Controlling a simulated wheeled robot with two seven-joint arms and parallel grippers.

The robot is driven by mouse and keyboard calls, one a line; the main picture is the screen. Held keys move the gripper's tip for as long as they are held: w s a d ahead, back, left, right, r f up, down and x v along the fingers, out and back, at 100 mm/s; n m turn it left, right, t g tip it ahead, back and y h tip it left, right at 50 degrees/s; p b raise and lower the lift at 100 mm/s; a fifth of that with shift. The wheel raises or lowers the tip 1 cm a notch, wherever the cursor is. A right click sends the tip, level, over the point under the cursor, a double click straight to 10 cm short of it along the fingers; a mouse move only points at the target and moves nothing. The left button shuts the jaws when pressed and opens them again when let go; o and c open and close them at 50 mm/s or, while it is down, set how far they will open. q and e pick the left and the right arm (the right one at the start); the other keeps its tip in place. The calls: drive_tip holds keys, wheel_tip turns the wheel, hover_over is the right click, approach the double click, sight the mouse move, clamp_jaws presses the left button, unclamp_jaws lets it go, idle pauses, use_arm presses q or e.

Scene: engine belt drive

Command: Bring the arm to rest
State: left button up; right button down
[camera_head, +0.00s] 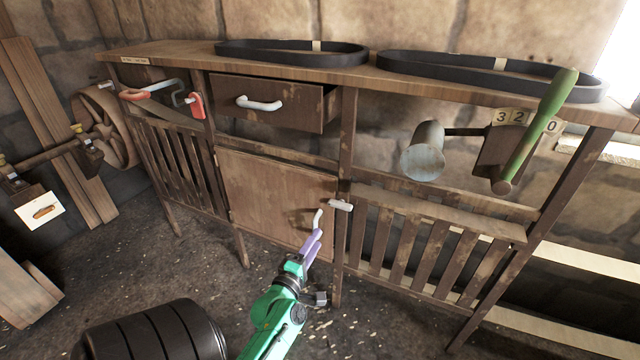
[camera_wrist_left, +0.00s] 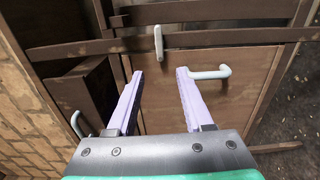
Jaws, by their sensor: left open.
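My left arm is green and reaches in from the bottom of the head view. Its gripper (camera_head: 314,240) has purple fingers, held in front of the brown cabinet door (camera_head: 262,190). In the left wrist view the gripper (camera_wrist_left: 157,74) is open, with nothing between its fingers. The door's white handle (camera_wrist_left: 212,73) lies just beside the right fingertip there; whether they touch I cannot tell. In the head view the handle (camera_head: 318,218) shows by the fingertips. A white latch (camera_head: 341,205) sits at the door's right edge. My right gripper is out of view.
The wooden bench (camera_head: 400,82) carries two black belts (camera_head: 290,52). A drawer (camera_head: 265,103) stands partly out above the door. A green lever (camera_head: 538,130) and a grey cylinder (camera_head: 423,150) are at right. A wooden wheel (camera_head: 103,125) stands at left.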

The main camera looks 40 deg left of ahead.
use_arm(q)
drive_tip(key=s+d+f+m+g+h, duration=0.2)
drive_tip(key=d+f+m, duration=0.15)
drive_tip(key=f, duration=0.45)
drive_tip(key=s+d+f+m+g+h, duration=0.1)
drive_tip(key=s+d+f+m+g, duration=0.2)
drive_tip(key=f, duration=0.5)
drive_tip(key=s+d+f+m+g+h, duration=0.15)
drive_tip(key=d+f+m, duration=0.25)
drive_tip(key=f, duration=0.5)
drive_tip(key=s+d+f+m+g+h, duration=0.2)
drive_tip(key=s+d+f+m+g, duration=0.2)
drive_tip(key=s+f+m, duration=0.35)
drive_tip(key=s+f+m+g, duration=0.3)
drive_tip(key=s+f, duration=0.1)
drive_tip(key=s, duration=0.5)
drive_tip(key=s+f+m+g, duration=0.3)
drive_tip(key=s+f+m, duration=0.15)
drive_tip(key=s, duration=0.35)
wheel_tip(320, 180, up, 14)
drive_tip(key=s+n+p, duration=0.1)
drive_tip(key=p, duration=1.4)
drive_tip(key=shift+s+a+r+y+p, duration=0.2)
drive_tip(key=shift+a+r+y+p, duration=0.1)
drive_tip(key=shift+a+y, duration=0.1)
